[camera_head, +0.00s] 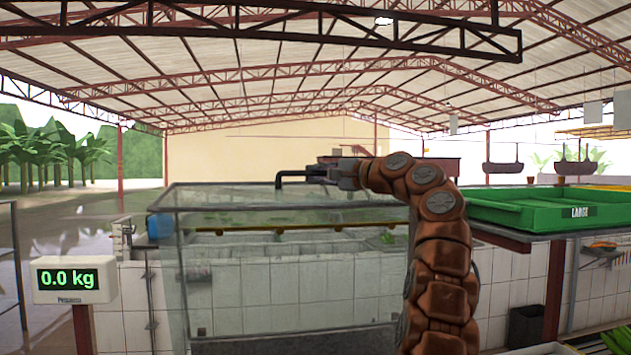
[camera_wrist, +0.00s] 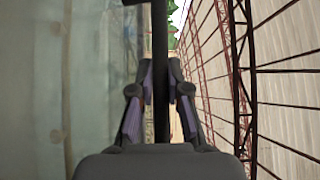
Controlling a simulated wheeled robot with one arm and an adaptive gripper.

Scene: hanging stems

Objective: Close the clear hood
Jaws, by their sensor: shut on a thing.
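The clear hood (camera_head: 240,197) is a see-through box with dark edges above the white-tiled tank. Its clear panel hangs down over the front and left of the tank. A dark bar handle (camera_head: 291,174) stands at the hood's top edge. My gripper (camera_head: 325,173) comes from the right and is shut on this handle. In the wrist view the dark handle bar (camera_wrist: 160,70) runs between the two fingers of my gripper (camera_wrist: 160,92). The hazy hood panel (camera_wrist: 100,70) fills the left of that view. The handle's far end is partly hidden by my gripper.
A scale reading 0.0 kg (camera_head: 74,279) stands at the left. A green tray marked LARGE (camera_head: 540,210) sits on a bench to the right. A blue round part (camera_head: 160,227) is at the hood's left side. The space above the hood is open up to the roof trusses.

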